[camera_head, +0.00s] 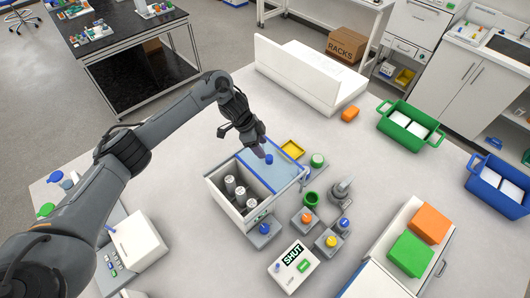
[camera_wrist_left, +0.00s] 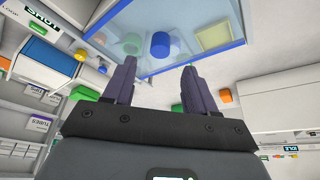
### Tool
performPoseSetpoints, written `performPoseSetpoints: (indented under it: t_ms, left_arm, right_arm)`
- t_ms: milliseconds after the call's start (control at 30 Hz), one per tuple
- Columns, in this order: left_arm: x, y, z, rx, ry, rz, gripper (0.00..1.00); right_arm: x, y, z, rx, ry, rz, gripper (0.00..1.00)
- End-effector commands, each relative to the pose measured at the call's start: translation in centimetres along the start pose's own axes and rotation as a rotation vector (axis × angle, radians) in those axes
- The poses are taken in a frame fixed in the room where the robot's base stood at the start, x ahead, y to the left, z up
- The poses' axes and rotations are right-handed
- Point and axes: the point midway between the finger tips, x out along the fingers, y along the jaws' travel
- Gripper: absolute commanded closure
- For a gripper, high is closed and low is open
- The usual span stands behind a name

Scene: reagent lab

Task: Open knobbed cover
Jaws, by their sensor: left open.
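A white box (camera_head: 222,205) with several white-capped bottles inside stands in the middle of the table. A see-through blue-rimmed cover (camera_head: 286,176) lies over its back right part; the left part of the box is uncovered. A round blue knob (camera_head: 269,159) sits on the cover. My left gripper (camera_head: 262,151) is at the knob's far side in the head view, very close to it. In the left wrist view, the open fingers (camera_wrist_left: 156,75) point toward the knob (camera_wrist_left: 160,44), which shows beyond the tips, apparently not gripped. My right gripper is not in view.

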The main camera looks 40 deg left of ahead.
Motion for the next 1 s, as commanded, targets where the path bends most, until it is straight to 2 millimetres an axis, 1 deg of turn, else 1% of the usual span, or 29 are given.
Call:
performPoseSetpoints:
  t_ms: [100,200,400,867,967,1000]
  left_arm:
    - [-1.9,-0.1,0.0,0.001,0.001,-0.004,0.43]
    - [-3.2,-0.1,0.0,0.002,0.0,-0.004,0.43]
    - [-4.2,0.0,0.0,0.001,-0.001,-0.001,0.43]
    - [-4.2,0.1,0.0,0.002,0.0,0.0,0.43]
    - [-3.4,0.5,-0.5,0.02,0.002,-0.005,0.43]
    - [-2.8,0.8,-0.8,0.035,0.005,-0.01,0.43]
  right_arm:
    - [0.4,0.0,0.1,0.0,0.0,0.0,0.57]
    - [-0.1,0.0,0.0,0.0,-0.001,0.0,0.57]
    - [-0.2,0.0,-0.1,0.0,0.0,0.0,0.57]
    - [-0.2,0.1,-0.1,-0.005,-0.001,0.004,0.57]
    - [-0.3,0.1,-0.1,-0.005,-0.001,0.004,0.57]
    - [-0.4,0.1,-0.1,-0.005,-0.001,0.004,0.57]
